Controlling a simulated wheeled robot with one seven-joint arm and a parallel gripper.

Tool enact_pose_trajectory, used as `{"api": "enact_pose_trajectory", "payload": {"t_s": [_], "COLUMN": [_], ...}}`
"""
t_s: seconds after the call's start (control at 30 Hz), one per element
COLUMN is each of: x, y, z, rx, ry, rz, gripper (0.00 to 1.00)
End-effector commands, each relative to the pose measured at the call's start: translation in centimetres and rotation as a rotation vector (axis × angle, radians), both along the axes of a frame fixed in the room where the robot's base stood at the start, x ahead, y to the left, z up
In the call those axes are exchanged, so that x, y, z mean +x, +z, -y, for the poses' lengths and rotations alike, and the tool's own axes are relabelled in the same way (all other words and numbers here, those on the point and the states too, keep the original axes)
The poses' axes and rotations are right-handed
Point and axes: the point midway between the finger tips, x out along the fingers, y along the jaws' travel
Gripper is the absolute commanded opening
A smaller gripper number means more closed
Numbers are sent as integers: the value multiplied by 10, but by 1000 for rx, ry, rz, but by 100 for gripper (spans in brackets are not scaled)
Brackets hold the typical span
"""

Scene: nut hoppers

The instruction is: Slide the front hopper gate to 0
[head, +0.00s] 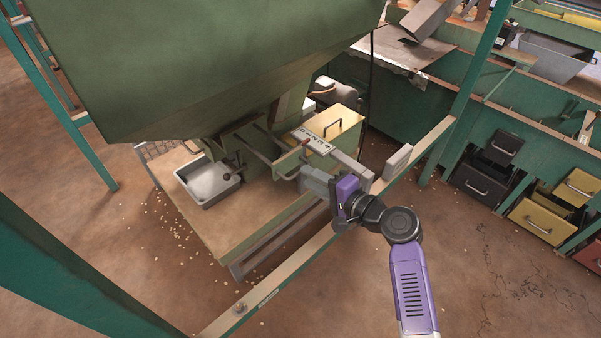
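The large green hopper (200,65) fills the upper left. Under it the gate's metal rod handle (283,168) sticks out towards my gripper and bends at its end. A small red mark (305,142) sits by a white scale plate (313,141) with black characters, too small to read surely. My gripper (352,168) is just right of the handle, its two grey fingers spread wide apart. The left finger is close to the bent handle end; I cannot tell whether they touch. No held object shows between the fingers.
A grey metal tray (203,190) stands on the wooden bench (222,226) below the hopper. A yellow-lidded box (333,121) is behind the scale. Drawers (482,183) stand at right; open floor lies at lower right.

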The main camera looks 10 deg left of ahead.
Motion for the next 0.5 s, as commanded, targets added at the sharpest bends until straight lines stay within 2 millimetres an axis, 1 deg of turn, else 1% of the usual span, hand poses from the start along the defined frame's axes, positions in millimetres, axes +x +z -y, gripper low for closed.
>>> {"api": "enact_pose_trajectory", "payload": {"t_s": [0.03,0.2,0.33,0.5], "x": [6,20,27,30], "y": [-5,-9,-11,-10], "z": [-7,-25,-33,-37], "rx": [0,-1,0,0], "ry": [2,0,-1,-2], "rz": [0,1,0,2], "gripper": [30,30,30,30]}}
